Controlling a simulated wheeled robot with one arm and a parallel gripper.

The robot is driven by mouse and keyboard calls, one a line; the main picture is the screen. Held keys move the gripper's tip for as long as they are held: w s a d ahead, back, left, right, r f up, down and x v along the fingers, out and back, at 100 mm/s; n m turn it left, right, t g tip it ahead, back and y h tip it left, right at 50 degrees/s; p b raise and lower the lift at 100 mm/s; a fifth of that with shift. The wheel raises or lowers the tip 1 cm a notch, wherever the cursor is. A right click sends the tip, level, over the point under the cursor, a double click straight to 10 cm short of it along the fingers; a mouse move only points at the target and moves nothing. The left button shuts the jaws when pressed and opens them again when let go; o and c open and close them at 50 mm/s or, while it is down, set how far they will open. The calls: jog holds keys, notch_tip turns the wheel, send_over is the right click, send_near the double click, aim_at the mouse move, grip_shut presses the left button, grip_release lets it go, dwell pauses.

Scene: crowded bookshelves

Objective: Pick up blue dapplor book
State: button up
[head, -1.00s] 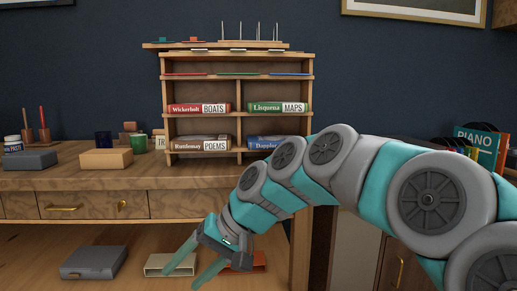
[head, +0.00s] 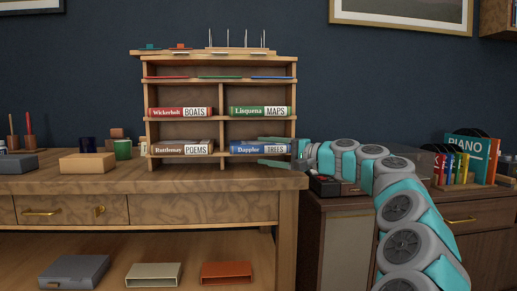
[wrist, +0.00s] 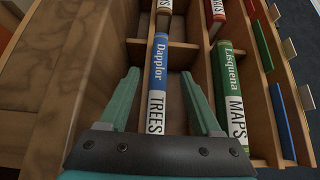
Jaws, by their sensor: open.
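The blue Dapplor Trees book (head: 259,149) lies spine outward in the lower right compartment of the small bookshelf (head: 221,125). My gripper (head: 277,151) is at the right front of that compartment, its teal fingers open and empty. In the wrist view, the Dapplor book (wrist: 159,77) shows between the two open fingers of my gripper (wrist: 160,75). The book's "Trees" end is nearer the palm, and the left finger is close beside it. Whether a finger touches the book I cannot tell.
The green Lisquena Maps book (head: 260,111) lies in the compartment above; in the wrist view it (wrist: 231,92) is just right of my right finger. The brown Ruthonay Poems book (head: 183,148) is in the left compartment. Wooden desk (head: 150,180) space in front is clear.

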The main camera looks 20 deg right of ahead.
aim_at(254, 150)
jog(key=shift+x, duration=2.75)
jog(key=shift+d+f, duration=0.1)
grip_shut()
